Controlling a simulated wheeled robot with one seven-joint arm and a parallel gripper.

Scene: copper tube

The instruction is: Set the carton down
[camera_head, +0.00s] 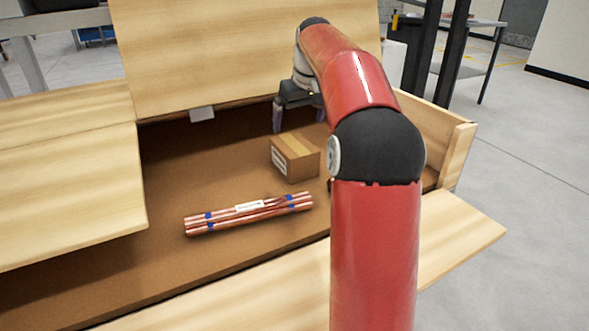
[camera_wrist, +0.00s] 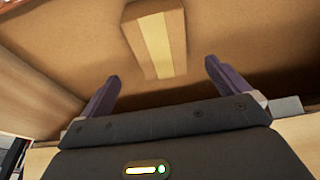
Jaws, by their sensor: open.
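A small brown carton (camera_head: 297,158) with a white label on one side stands on the brown floor of a large wooden crate. In the wrist view the carton (camera_wrist: 155,38) shows from above, with a pale tape strip along its top. My gripper (camera_head: 299,124) is behind and above the carton in the head view. Its two purple fingers (camera_wrist: 161,78) are spread wide with nothing between them. The carton lies ahead of the fingertips, apart from them. My red arm hides part of the crate to the right of the carton.
A bundle of copper tubes (camera_head: 249,213) with blue bands and a white tag lies in front of the carton. The crate's floor (camera_head: 190,170) is bare to the left. Wooden flaps (camera_head: 65,200) and the raised back panel (camera_head: 220,60) surround the opening.

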